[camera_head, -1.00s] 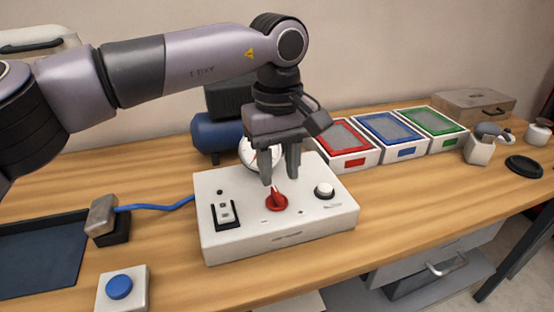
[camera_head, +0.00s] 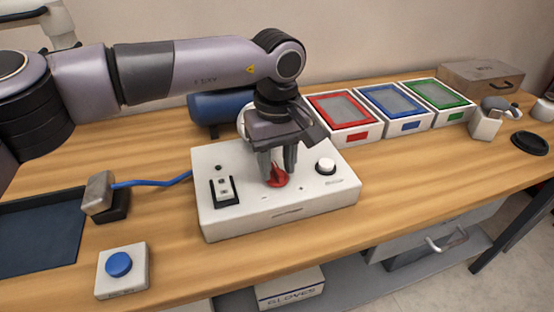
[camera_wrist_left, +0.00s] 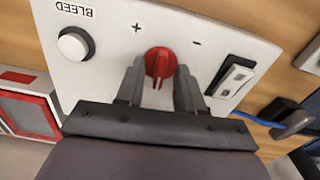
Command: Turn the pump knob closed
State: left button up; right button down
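The red pump knob (camera_head: 278,178) sits on top of a white control box (camera_head: 225,218), between a rocker switch and a white button. My left gripper (camera_head: 278,172) points down over the knob, its fingers apart on either side of it. In the left wrist view the red knob (camera_wrist_left: 159,63) shows between the two open fingertips (camera_wrist_left: 160,75), near the + and − marks, with gaps visible on both sides. The knob's handle points toward the gripper in that view. My right gripper is not in view.
The box carries a rocker switch (camera_head: 223,190) and a white button (camera_head: 326,166) labelled BLEED. A blue button box (camera_head: 119,265), a dark tray (camera_head: 38,235) and a blue-cabled block (camera_head: 100,192) lie left. Red, blue and green framed trays (camera_head: 390,103) stand at back right.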

pick_arm(q)
grip_shut()
